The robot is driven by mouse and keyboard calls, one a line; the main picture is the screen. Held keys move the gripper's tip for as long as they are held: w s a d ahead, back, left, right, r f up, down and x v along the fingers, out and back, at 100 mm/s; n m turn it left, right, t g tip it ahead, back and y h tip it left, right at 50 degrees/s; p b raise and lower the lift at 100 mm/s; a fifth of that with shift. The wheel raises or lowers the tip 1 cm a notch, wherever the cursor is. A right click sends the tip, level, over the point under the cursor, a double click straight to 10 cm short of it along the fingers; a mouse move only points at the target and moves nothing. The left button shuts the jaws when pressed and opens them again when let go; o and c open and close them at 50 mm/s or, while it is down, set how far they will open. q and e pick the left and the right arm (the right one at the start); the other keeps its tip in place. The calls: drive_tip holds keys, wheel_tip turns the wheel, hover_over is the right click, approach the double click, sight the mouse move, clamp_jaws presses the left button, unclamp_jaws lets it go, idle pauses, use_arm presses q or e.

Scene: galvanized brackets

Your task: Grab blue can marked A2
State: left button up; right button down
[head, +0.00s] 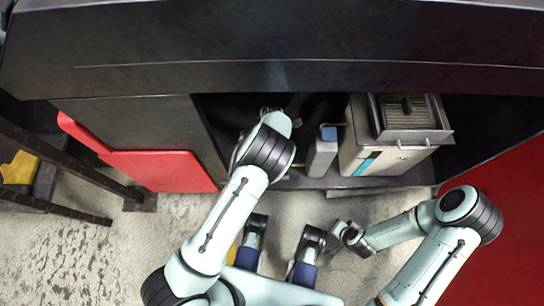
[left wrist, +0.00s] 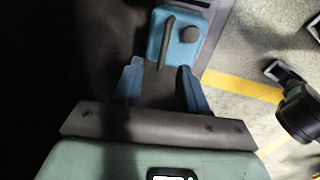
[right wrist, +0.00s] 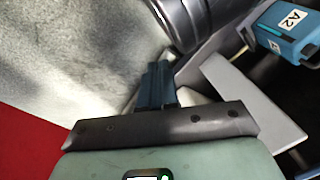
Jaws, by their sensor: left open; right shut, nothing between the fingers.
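The blue can marked A2 (right wrist: 288,30) shows at the upper right of the right wrist view, with its white label visible. In the left wrist view a blue can (left wrist: 170,28) with a dark cap and handle lies just beyond my left gripper (left wrist: 160,72); its label is not visible, so I cannot tell if it is A2. The left fingers are open with nothing clearly held between them. In the head view my left arm hides that gripper at the cabinet opening. My right gripper (right wrist: 158,70) is shut and empty, in front of the cabinet and apart from the can.
A dark open cabinet (head: 330,80) has a grey upright box (head: 321,160) with a blue patch on top. Beside it is a beige metal case (head: 365,155) with a grey tray (head: 410,136). A red panel (head: 165,170) stands left. Floor is clear in front.

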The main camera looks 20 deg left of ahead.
use_arm(q)
drive_tip(key=f, duration=0.2)
drive_tip(key=f+b, duration=0.1)
drive_tip(key=f, duration=0.1)
drive_tip(key=f+b, duration=0.1)
drive_tip(key=f, duration=0.1)
drive_tip(key=shift+w+f, duration=0.25)
drive_tip(key=shift+f, duration=0.05)
drive_tip(key=shift+w+f, duration=0.15)
drive_tip(key=shift+f, duration=0.25)
clamp_jaws()
use_arm(e)
drive_tip(key=s+f+g, duration=0.2)
drive_tip(key=s+f, duration=0.2)
drive_tip(key=s, duration=0.1)
drive_tip(key=shift+s+d+f, duration=0.25)
drive_tip(key=shift+d+f, duration=0.05)
drive_tip(key=shift+d, duration=0.1)
use_arm(q)
drive_tip(key=shift+w+r, duration=0.1)
drive_tip(key=shift+r, duration=0.05)
